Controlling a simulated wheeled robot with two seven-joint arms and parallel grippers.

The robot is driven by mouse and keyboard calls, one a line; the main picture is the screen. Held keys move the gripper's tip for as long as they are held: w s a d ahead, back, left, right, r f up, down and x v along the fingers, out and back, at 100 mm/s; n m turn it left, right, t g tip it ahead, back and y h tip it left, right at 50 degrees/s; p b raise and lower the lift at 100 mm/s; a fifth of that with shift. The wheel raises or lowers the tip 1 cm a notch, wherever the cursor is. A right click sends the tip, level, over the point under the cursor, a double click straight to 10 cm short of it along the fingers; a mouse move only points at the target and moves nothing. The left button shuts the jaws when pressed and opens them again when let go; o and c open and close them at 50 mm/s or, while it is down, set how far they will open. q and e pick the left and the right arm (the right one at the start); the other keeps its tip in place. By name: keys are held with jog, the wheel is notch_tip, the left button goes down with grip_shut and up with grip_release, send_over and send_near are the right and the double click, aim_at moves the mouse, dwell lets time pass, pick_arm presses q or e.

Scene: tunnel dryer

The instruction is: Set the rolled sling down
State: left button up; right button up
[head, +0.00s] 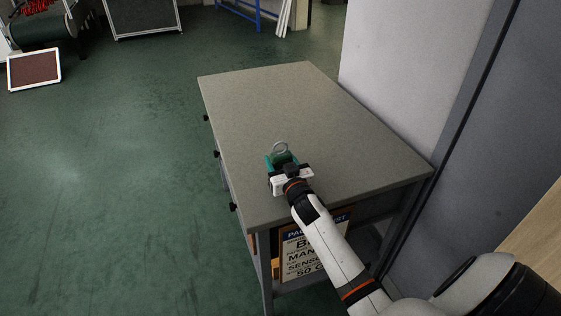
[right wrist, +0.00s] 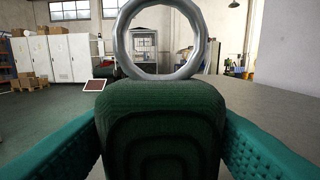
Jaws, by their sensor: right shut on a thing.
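The rolled sling (right wrist: 160,125) is a dark green roll with a grey metal ring (right wrist: 122,40) standing up from its top. In the right wrist view it sits between the two teal finger pads, which press on its sides. My right gripper (head: 283,161) is shut on the sling over the near left part of the grey table top (head: 310,110). In the head view the sling is small and partly hidden by the gripper. I cannot tell whether its underside touches the table. My left gripper is not in view.
The table top is otherwise bare, with free room beyond and to the right of the gripper. A pale wall (head: 385,60) stands along the table's right side. A printed sign (head: 303,255) is below the table's near edge. Open green floor (head: 110,180) lies to the left.

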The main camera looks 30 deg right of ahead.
jog(key=shift+r, duration=0.1)
jog(key=o, duration=1.2)
jog(key=shift+c, duration=0.2)
jog(key=v, duration=1.2)
jog(key=shift+s+a, duration=0.1)
